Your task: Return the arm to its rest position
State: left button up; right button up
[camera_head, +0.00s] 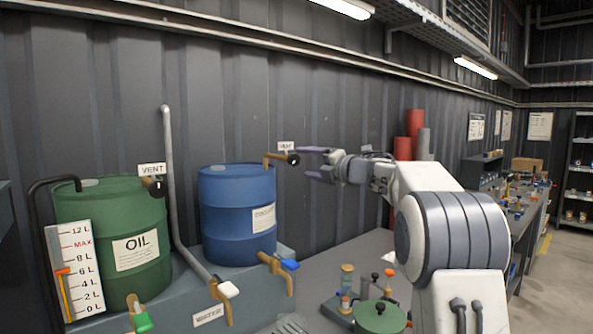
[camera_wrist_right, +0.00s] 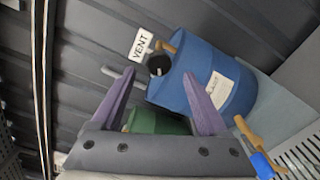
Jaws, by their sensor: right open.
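My right arm (camera_head: 450,240) comes in from the right and is raised, reaching left along the wall. Its right gripper (camera_head: 308,162) is open, with two purple fingers apart and nothing seen held. The fingertips are close to the black knob (camera_head: 293,159) of the vent pipe on the blue barrel (camera_head: 237,215). In the right wrist view the knob (camera_wrist_right: 158,64) shows between the open fingers (camera_wrist_right: 159,74), beyond their tips. I cannot tell the exact gap. My left gripper is in neither view.
A green OIL barrel (camera_head: 112,240) with a level gauge (camera_head: 76,270) stands left. A grey pipe (camera_head: 170,190) rises between the barrels. Brass taps sit in front. A green pot (camera_head: 380,317) and small fittings stand on the bench below my arm. Red cylinders (camera_head: 403,149) stand behind it.

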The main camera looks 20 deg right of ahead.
jog(key=shift+v, duration=0.9)
jog(key=a+m+h, duration=0.1)
jog(key=a+m, duration=0.4)
jog(key=a, duration=0.2)
jog(key=s+a+f+m+g+h, duration=0.25)
jog(key=s+a+f+m, duration=0.35)
jog(key=f, duration=0.3)
jog(key=s+a+f+m+g+h, duration=0.1)
jog(key=s+a+f+m+g, duration=0.25)
jog(key=s+a+f, duration=0.35)
jog(key=s+a+f+m+g, duration=0.1)
jog(key=s+a+f+g, duration=0.1)
jog(key=s+f, duration=0.4)
jog(key=s+a+f+m+g, duration=0.2)
jog(key=s+f+g, duration=0.3)
jog(key=s, duration=1.1)
jog(key=s+a+f+m+g, duration=0.1)
jog(key=s+f+g, duration=0.3)
jog(key=s+f, duration=0.4)
jog(key=s+a, duration=0.1)
jog(key=s, duration=0.2)
jog(key=shift+s+a+f+m+h, duration=0.15)
jog(key=shift+s+f+m+h, duration=0.15)
jog(key=shift+m+h, duration=0.05)
